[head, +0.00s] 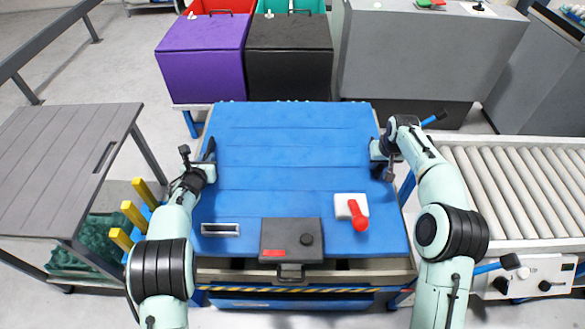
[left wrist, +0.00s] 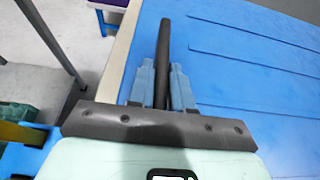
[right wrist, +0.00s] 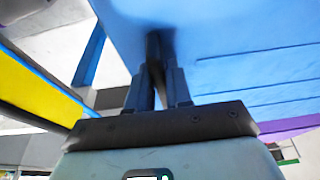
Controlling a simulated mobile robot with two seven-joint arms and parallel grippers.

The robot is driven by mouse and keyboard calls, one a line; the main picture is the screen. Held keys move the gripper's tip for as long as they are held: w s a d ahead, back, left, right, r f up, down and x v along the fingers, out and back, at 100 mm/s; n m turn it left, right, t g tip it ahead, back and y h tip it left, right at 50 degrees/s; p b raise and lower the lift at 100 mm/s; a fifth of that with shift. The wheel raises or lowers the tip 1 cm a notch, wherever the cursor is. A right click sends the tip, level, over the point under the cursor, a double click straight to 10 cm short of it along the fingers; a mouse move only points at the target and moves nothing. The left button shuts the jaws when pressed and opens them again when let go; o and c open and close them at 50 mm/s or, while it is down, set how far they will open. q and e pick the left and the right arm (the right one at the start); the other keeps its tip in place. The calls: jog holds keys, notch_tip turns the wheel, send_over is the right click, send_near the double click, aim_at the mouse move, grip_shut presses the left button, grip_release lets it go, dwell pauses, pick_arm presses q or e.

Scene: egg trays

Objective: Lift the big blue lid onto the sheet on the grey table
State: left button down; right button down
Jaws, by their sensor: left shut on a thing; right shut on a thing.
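The big blue lid (head: 290,150) spans the middle of the head view, its long panel facing up. My left gripper (head: 207,165) is at its left edge, shut on a dark bar handle (left wrist: 164,45), which shows between the fingers in the left wrist view. My right gripper (head: 380,160) is at its right edge, shut on a dark handle (right wrist: 154,48). The lid also fills much of the right wrist view (right wrist: 230,30). The grey table (head: 55,150) stands to the left. I cannot make out a separate sheet on it. I cannot tell whether the lid is raised.
A dark box (head: 290,240) and a red handle on a white plate (head: 345,205) are at the lid's near end. Yellow posts (head: 133,213) stand between the grey table and lid. A roller conveyor (head: 525,190) is at right. Purple (head: 205,60) and black bins (head: 290,60) stand behind.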

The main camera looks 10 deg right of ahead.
pick_arm(q)
jog(key=shift+w+r, duration=0.15)
jog(key=shift+r, duration=0.2)
pick_arm(e)
jog(key=shift+w+r, duration=0.1)
jog(key=shift+r, duration=0.2)
